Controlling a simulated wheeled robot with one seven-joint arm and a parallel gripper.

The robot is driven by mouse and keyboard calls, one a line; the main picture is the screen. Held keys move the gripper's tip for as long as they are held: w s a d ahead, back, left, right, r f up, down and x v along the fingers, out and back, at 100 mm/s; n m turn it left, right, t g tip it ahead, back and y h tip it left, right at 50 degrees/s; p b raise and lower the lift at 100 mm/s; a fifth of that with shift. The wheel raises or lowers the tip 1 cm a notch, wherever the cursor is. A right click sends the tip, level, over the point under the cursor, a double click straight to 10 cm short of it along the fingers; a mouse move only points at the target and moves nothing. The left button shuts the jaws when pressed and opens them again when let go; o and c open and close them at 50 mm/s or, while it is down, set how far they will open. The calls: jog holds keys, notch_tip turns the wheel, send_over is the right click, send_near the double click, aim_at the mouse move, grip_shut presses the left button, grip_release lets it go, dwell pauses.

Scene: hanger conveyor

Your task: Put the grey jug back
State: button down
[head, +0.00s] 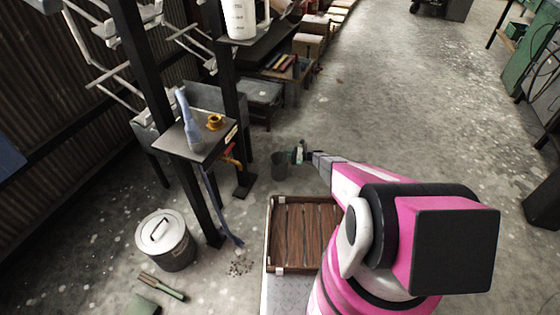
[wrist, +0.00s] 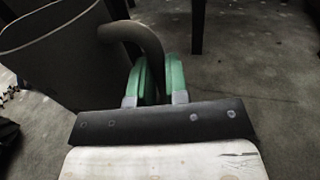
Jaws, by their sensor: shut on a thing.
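The grey jug (wrist: 52,58) fills the upper left of the wrist view, with its open mouth upward and its curved handle on the right. My gripper (wrist: 160,78) has green fingers shut on that handle. In the head view the jug (head: 280,166) is small and dark, held out in front of my arm beyond the wooden crate. My gripper (head: 298,154) is at its right side there. The jug appears roughly upright and off the floor. The part of the handle between the fingers is partly hidden.
A wooden crate (head: 305,200) is in front. A lidded metal bin (head: 165,242) stands at left. Floor is open at right.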

jog(key=shift+w+a+f, duration=0.6)
jog(key=shift+w+f, duration=0.45)
jog(key=shift+f, duration=0.35)
jog(key=shift+w+a+f, duration=0.6)
jog(key=shift+w+f, duration=0.45)
jog(key=shift+f, duration=0.3)
jog(key=shift+w+a+f, duration=0.6)
jog(key=shift+w+f, duration=0.45)
jog(key=shift+f, duration=0.5)
jog(key=c, duration=1.1)
grip_release()
